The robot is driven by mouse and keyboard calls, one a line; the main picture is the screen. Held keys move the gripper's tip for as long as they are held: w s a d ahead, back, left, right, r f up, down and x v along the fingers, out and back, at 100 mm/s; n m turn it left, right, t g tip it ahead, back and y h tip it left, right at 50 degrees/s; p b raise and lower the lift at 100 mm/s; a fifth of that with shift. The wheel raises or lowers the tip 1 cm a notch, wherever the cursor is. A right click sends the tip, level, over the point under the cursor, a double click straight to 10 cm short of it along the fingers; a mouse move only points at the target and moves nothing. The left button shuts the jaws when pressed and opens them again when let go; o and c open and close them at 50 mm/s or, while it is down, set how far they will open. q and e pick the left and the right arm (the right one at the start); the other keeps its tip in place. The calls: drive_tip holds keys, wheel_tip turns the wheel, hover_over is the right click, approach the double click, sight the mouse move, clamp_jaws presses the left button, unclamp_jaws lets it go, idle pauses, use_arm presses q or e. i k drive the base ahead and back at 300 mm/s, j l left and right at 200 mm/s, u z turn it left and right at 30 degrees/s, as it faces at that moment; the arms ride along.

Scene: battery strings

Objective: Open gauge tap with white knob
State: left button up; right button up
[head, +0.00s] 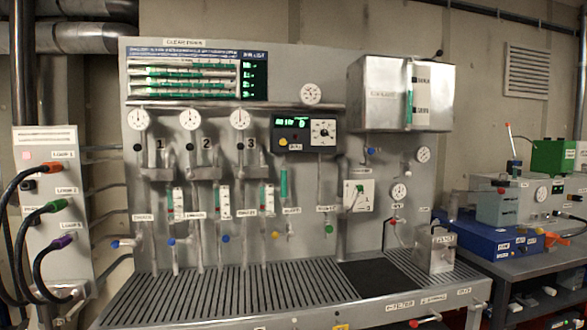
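Several round white gauges sit on the grey panel (300,160): three in a row above columns 1, 2 and 3, the first being the left gauge (138,119). Another gauge (311,93) is at the top middle. At the right are an upper gauge (424,154) and a lower gauge (399,190). A small tap with a red end (391,222) is below the lower gauge, and a blue-ended tap (371,151) is left of the upper one. I cannot make out for sure which tap has the white knob, or its position. Neither gripper shows.
A slatted bench (240,290) runs along the panel's foot, with a metal box (435,249) at its right. A steel tank (402,93) hangs at upper right. Thick cables plug into a left board (50,190). A side table (535,268) holds blue and green equipment.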

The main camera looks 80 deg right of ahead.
sight(408, 164)
drive_tip(key=z, duration=3.6)
